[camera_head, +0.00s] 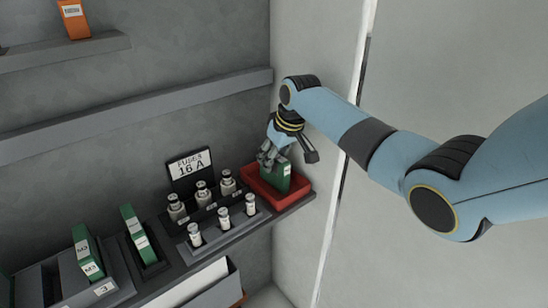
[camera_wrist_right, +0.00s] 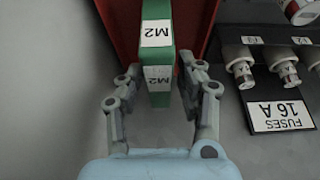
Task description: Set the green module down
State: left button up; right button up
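The green module (camera_head: 277,181) stands upright in the red tray (camera_head: 303,189) at the right end of the shelf. In the right wrist view the green module (camera_wrist_right: 157,56) bears two M2 labels. My right gripper (camera_head: 268,158) is at the module's upper part. In the wrist view the fingers of my right gripper (camera_wrist_right: 160,70) are spread on either side of the module, with a gap showing on each side. The module's underside is hidden. My left gripper is not in view.
Left of the tray are several fuses (camera_head: 195,236) in holders and a "FUSES 16 A" sign (camera_head: 190,165). Further left, another green module (camera_head: 137,233) and the M3 module (camera_head: 86,250) stand in slots. The wall (camera_head: 315,110) is close on the tray's right.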

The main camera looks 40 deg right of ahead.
jog(key=shift+o, duration=0.5)
jog(key=shift+s+r, duration=0.1)
jog(key=shift+r, duration=0.3)
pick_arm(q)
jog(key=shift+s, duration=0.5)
pick_arm(e)
jog(key=v, duration=1.1)
jog(key=shift+s+r, duration=0.2)
jog(key=shift+r, duration=0.05)
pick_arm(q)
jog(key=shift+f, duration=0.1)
pick_arm(e)
jog(key=shift+f, duration=0.1)
